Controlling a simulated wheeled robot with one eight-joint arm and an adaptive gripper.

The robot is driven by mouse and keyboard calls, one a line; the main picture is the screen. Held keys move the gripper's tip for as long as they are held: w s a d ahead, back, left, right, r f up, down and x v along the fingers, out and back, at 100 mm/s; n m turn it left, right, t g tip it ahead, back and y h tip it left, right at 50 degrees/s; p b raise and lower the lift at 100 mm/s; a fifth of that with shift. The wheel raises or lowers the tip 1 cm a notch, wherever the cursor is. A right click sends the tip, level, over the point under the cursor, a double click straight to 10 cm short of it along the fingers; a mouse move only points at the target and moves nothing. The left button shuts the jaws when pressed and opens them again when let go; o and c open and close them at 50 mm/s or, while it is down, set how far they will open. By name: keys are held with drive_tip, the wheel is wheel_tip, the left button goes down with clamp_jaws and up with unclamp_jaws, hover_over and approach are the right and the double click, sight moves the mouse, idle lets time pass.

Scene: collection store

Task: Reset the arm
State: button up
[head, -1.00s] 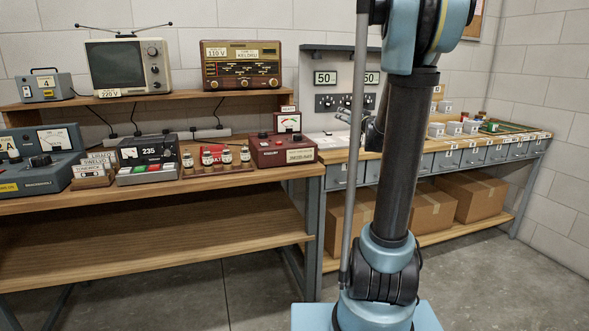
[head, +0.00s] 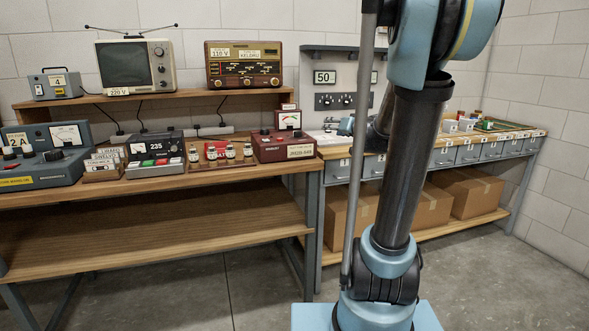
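My arm rises in the right middle of the head view, with a light blue base joint, a dark upright link and a large blue joint at the top, cut off by the frame edge. A dark lower part of the arm shows behind the upright link. A small bluish end piece, apparently my gripper (head: 345,126), pokes out left of the link in front of the grey panel. Its fingers are too small and too hidden to tell open from shut. I see nothing held in it.
A wooden bench (head: 200,178) at left carries instruments, including a red meter box (head: 283,149). Its shelf holds a television (head: 135,66) and a radio (head: 244,65). A bench with grey drawers (head: 467,154) stands at right, with cardboard boxes (head: 471,194) below. Floor (head: 262,287) is clear in front.

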drive_tip(key=s+a+f+n+g, duration=0.1)
drive_tip(key=s+a+f+g, duration=0.2)
drive_tip(key=s+f, duration=0.45)
drive_tip(key=s+a+f+n+g, duration=0.1)
drive_tip(key=s+a+f+g, duration=0.25)
drive_tip(key=s, duration=0.65)
drive_tip(key=s+d+f+g+h, duration=0.2)
drive_tip(key=s+d+f, duration=0.1)
drive_tip(key=s, duration=0.4)
drive_tip(key=s+d+f+m+g+h, duration=0.1)
drive_tip(key=s+d+f+h, duration=0.1)
drive_tip(key=s+f, duration=0.4)
drive_tip(key=s+d+f+m+g+h, duration=0.1)
drive_tip(key=s+d+f, duration=0.3)
drive_tip(key=s, duration=0.4)
drive_tip(key=shift+d+f+g+h, duration=0.2)
drive_tip(key=shift+d+g+h, duration=0.25)
drive_tip(key=shift+g+h, duration=0.35)
